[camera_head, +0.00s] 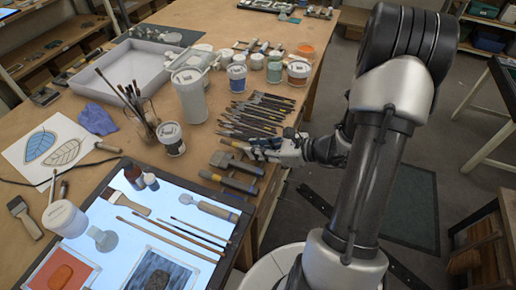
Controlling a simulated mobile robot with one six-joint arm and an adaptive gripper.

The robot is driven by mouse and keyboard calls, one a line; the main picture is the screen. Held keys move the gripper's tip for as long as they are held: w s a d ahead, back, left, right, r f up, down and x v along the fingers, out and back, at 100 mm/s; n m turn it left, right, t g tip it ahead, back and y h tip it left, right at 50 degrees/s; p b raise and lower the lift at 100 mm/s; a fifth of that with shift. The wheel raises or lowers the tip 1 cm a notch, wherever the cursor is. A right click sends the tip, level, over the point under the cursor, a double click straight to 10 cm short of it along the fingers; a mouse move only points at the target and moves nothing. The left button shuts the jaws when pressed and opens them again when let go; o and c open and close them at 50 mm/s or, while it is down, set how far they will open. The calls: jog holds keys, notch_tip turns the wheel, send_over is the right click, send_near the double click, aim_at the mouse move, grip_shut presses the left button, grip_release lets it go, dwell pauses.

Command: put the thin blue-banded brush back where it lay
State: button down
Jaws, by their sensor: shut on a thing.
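My gripper (258,146) is low over the right edge of the wooden table, at the near end of a row of dark-handled brushes (262,106). It is shut on a thin tool, which I take to be the blue-banded brush. Its fingers and the neighbouring tools largely hide the held brush, and I cannot make out its band. I cannot tell whether the brush touches the table or is held just above it. Several wide-handled tools (235,165) lie just in front of my gripper.
A lit light panel (184,196) with thin brushes, a flat brush and two framed pieces is at the front. A glass jar of brushes (143,117), a large white pot (190,95) and a small labelled pot (171,138) stand left of the brush row. Small pots (298,72) stand behind it.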

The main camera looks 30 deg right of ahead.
jog(key=shift+f+b, duration=0.3)
dwell(0.4)
jog(key=c, duration=1.4)
grip_release()
